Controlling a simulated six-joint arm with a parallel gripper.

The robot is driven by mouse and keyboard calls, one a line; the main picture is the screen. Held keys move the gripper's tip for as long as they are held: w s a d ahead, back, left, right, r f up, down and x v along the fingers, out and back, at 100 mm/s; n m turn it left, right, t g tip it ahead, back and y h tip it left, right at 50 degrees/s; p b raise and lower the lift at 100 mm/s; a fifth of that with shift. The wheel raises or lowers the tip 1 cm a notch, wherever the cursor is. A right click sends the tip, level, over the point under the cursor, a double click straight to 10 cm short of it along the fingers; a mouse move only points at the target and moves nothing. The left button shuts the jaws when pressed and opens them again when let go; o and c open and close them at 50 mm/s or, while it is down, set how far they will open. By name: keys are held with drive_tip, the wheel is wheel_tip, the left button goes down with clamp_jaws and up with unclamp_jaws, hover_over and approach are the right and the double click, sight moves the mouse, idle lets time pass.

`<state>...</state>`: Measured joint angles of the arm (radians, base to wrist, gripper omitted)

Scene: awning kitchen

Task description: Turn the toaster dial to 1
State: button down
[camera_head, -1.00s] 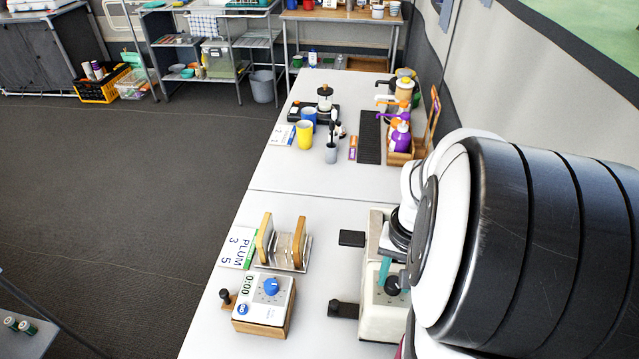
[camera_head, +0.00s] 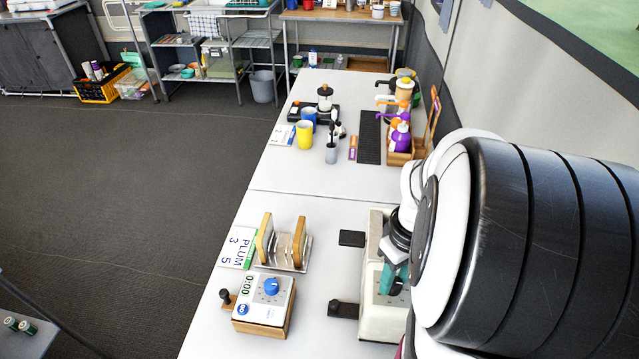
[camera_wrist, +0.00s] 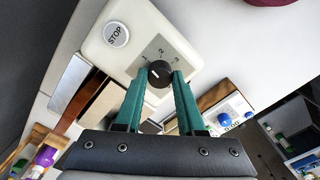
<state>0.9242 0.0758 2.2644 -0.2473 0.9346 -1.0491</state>
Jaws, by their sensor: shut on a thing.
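The toaster (camera_head: 376,318) is cream-coloured and stands at the right of the near table, with dark levers on its left side. Its round black dial (camera_wrist: 159,82) shows in the wrist view, with printed marks around it, of which 2 and 3 can be read. A small pale mark shows on the dial, but its exact setting is hard to tell. My gripper (camera_wrist: 160,72) has a teal finger on each side of the dial and is shut on it. In the head view my gripper (camera_head: 391,279) partly hides the dial.
A white STOP button (camera_wrist: 116,34) sits on the same toaster panel. To the left of the toaster stand a timer box with a blue knob (camera_head: 271,287) and a wooden-sided rack (camera_head: 265,240). A PLUM 3 5 card (camera_head: 238,247) lies beside the rack.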

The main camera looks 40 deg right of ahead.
sight(395, 283)
drive_tip(key=shift+n, duration=0.6)
drive_tip(key=c, duration=0.5)
unclamp_jaws()
wheel_tip(395, 283, up, 16)
drive_tip(key=shift+f, duration=0.1)
